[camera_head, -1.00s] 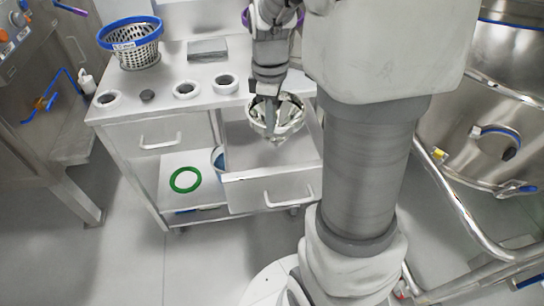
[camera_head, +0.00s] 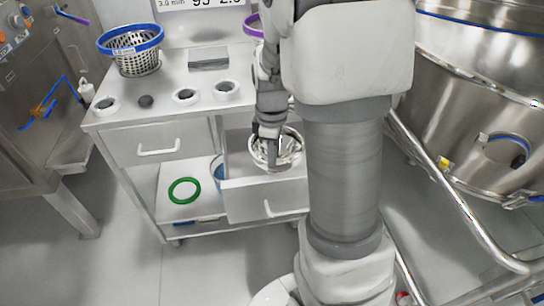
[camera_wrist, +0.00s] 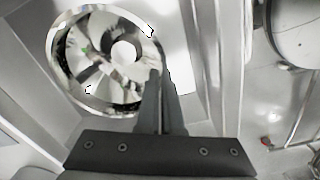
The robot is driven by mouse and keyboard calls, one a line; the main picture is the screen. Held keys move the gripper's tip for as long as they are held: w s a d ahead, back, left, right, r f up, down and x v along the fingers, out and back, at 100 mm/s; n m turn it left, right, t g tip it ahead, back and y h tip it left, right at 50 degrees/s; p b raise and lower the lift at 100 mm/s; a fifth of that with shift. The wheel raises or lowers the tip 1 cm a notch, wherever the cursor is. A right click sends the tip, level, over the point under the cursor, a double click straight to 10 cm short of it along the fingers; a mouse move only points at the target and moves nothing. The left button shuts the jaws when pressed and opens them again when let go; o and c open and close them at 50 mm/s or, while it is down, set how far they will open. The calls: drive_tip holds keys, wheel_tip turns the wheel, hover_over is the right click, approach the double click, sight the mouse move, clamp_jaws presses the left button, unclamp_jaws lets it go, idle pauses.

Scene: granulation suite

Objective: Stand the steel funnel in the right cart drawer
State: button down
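The steel funnel (camera_head: 288,160) is shiny, with its wide mouth facing up, and is at the open right cart drawer (camera_head: 262,196). In the wrist view the funnel (camera_wrist: 62,75) shows as a bright ring with a pale round centre. My gripper (camera_head: 270,162) points down at the funnel; in the wrist view my gripper (camera_wrist: 160,76) has its fingers close together on the funnel's near right rim. The drawer floor (camera_wrist: 180,20) lies below and around the funnel. The funnel's underside is hidden, so I cannot tell whether it touches the floor.
The cart top (camera_head: 165,95) carries a blue-rimmed basket (camera_head: 135,62), several white rings and a grey block (camera_head: 208,60). The left drawer (camera_head: 160,142) is shut. A green ring (camera_head: 184,190) lies on the lower shelf. A steel vessel (camera_head: 470,70) with rails stands at right.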

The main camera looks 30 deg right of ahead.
drive_tip(key=shift+f, duration=0.25)
drive_tip(key=c, duration=1.1)
unclamp_jaws()
drive_tip(key=shift+r, duration=0.1)
wheel_tip(320, 180, up, 12)
drive_tip(key=p, duration=0.4)
drive_tip(key=s+a+r+m+t, duration=0.1)
drive_tip(key=s+a+r+m, duration=0.2)
drive_tip(key=s, duration=0.1)
drive_tip(key=s+a+r+m+t, duration=0.2)
drive_tip(key=s+a+r+m, duration=0.1)
drive_tip(key=s, duration=0.2)
drive_tip(key=s+a+r+m+t, duration=0.2)
drive_tip(key=s+a+r+m, duration=0.1)
drive_tip(key=s+m, duration=0.1)
drive_tip(key=shift+s+a+r, duration=0.15)
drive_tip(key=shift+s+a, duration=0.1)
drive_tip(key=shift+s, duration=0.35)
